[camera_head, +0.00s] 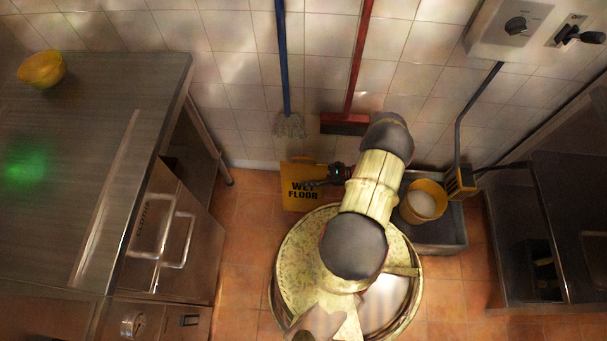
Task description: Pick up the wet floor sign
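The yellow wet floor sign (301,172) stands on the tiled floor near the wall, with "WET FLOOR" in black on its face. My gripper (312,184) is small and dark in this view and overlaps the right side of the sign. My arm reaches from the lower middle toward the wall, and its wrist is just right of the sign. I cannot tell whether the fingers touch the sign or whether they are open or shut. Part of the sign's right edge is hidden behind the gripper.
A blue-handled mop (290,125) and a red broom (346,124) lean on the wall. A yellow bucket (424,203) sits in a grey basin (441,240) to the right. A steel counter (85,150) with a yellow bowl (41,69) fills the left. Dark steel equipment (522,235) stands right.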

